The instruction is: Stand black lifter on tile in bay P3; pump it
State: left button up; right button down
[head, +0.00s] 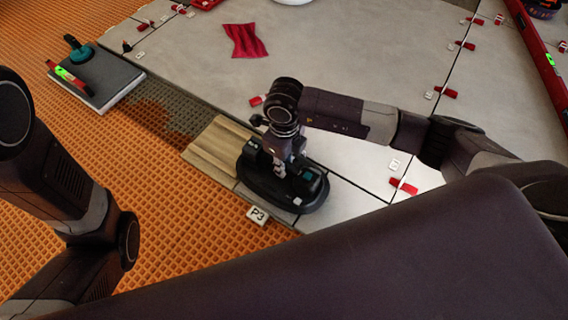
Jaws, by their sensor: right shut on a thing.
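The black lifter (262,180), an oval suction base with a handle, sits in bay P3 beside the white P3 label (257,215). Its left end is next to a tan wood-look tile (212,155) and its right side is over pale grey tile. My right gripper (285,168) is above the lifter from behind and is shut on its handle area; the fingertips are partly hidden. I cannot tell exactly which tile bears the lifter. My left arm is at the left, but its gripper is out of view.
Orange waffle matting (60,215) covers the left floor. A stack of grey tiles (110,85) bears a teal-based tool (80,52) and a red level (68,76). A red cloth (245,40) lies on the pale tiles. Red wedges (404,186) with white clips sit along the joints. A long red level (540,60) lies at right.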

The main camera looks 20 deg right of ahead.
jog(key=shift+f, duration=0.5)
dwell(0.9)
jog(key=c, duration=1.7)
grip_release()
jog(key=shift+c, duration=0.2)
jog(key=shift+s+f, duration=0.1)
notch_tip(320, 180, up, 12)
jog(key=shift+r, duration=0.1)
